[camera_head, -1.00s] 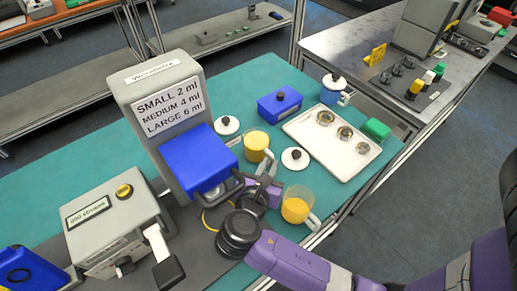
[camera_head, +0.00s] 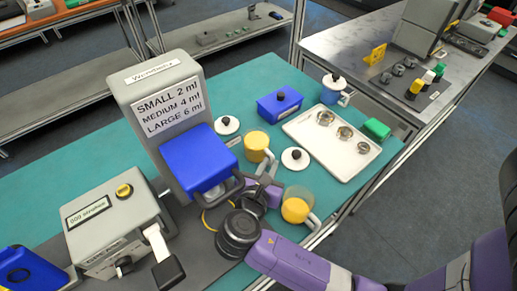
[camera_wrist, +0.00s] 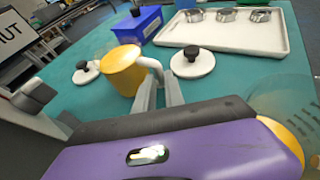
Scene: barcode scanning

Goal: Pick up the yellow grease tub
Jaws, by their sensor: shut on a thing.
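A yellow grease tub (camera_head: 256,141) with a white handle stands upright on the green bench mat, right of the blue-fronted dispenser. In the wrist view the tub (camera_wrist: 122,72) is just beyond my fingers, with its handle curving to the right. My gripper (camera_head: 266,180) reaches in from the front, and its fingers (camera_wrist: 160,92) are shut on the tub's handle. The fingertips are partly hidden by the handle. A second tub (camera_head: 296,210), clear with yellow contents, stands right of my gripper. Its edge also shows at the right of the wrist view (camera_wrist: 285,140).
White lids with black knobs (camera_head: 295,159) lie near the tub. A blue box (camera_head: 280,105) and a white tray (camera_head: 330,155) with several metal rings are behind. The grey dispenser (camera_head: 160,75) stands close on the left. Green mat is clear at the back.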

